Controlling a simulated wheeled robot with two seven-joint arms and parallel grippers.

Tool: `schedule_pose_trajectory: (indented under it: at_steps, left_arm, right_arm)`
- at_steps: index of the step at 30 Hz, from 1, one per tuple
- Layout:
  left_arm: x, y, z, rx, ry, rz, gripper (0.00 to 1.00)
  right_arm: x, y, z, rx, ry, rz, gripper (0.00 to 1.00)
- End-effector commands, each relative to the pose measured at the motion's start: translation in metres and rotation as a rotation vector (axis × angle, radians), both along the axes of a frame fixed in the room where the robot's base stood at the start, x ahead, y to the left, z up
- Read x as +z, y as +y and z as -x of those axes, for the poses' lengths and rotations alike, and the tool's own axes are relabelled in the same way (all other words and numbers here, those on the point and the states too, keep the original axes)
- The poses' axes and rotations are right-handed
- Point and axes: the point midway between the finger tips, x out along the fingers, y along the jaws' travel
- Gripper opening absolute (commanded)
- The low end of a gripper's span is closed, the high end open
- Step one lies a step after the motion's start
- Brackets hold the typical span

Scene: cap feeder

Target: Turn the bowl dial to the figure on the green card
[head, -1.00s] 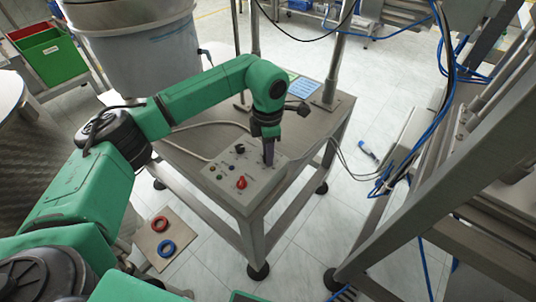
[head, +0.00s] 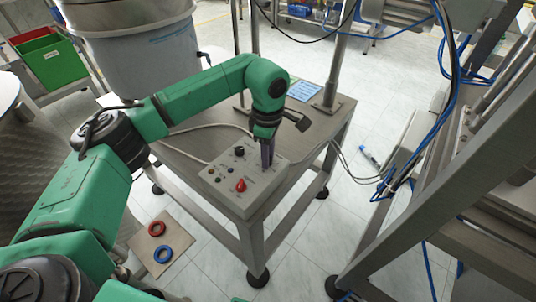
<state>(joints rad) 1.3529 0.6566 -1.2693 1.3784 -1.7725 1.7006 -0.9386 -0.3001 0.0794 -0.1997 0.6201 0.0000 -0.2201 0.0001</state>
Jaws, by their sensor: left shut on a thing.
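The control box (head: 226,186) is a pale panel on the metal table, with a black knob (head: 239,151), a red knob (head: 241,186) and small buttons. My left gripper (head: 267,160) points down at the right part of the panel. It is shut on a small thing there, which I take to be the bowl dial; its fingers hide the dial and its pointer. The green card is hidden behind my left arm, and no figure can be read. My right gripper is not in view.
The metal table (head: 312,139) carries a post and a blue card (head: 304,90). A large bowl (head: 150,45) stands behind my left arm. A board (head: 142,243) with red and blue rings lies low left. A steel frame (head: 415,185) closes the right side.

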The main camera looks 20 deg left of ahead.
Motion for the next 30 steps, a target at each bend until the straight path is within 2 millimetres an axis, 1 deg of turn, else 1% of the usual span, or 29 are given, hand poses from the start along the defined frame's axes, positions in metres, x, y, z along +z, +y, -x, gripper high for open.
schedule_pose_trajectory:
  at_steps: [1,10,11,12,13,23,26,29,30]
  left_arm:
    - [0.004,0.000,-0.003,0.001,-0.011,0.005,0.00]
    - [0.005,0.000,-0.003,0.001,-0.012,0.005,0.00]
    - [0.005,0.000,-0.003,0.001,-0.012,0.005,0.41]
    - [0.005,0.000,-0.003,0.002,-0.012,0.005,0.56]
    - [0.004,0.000,-0.003,0.001,-0.012,0.005,0.63]
    - [0.004,0.000,-0.001,0.000,-0.005,0.001,0.63]
    - [0.015,0.000,-0.002,0.000,-0.007,0.002,0.63]
    - [0.038,0.000,-0.002,-0.001,-0.009,0.002,0.63]
    - [0.050,0.000,-0.002,0.000,-0.010,0.003,0.63]
  right_arm:
    - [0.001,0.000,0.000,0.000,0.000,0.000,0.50]
    - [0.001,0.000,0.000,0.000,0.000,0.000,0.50]
    - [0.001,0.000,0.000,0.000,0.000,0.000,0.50]
    - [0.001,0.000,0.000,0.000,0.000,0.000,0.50]
    - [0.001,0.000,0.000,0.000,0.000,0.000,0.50]
    - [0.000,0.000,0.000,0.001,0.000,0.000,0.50]
    - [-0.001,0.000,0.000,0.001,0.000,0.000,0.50]
    - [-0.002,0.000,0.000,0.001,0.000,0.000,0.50]
    - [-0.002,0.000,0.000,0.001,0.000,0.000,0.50]
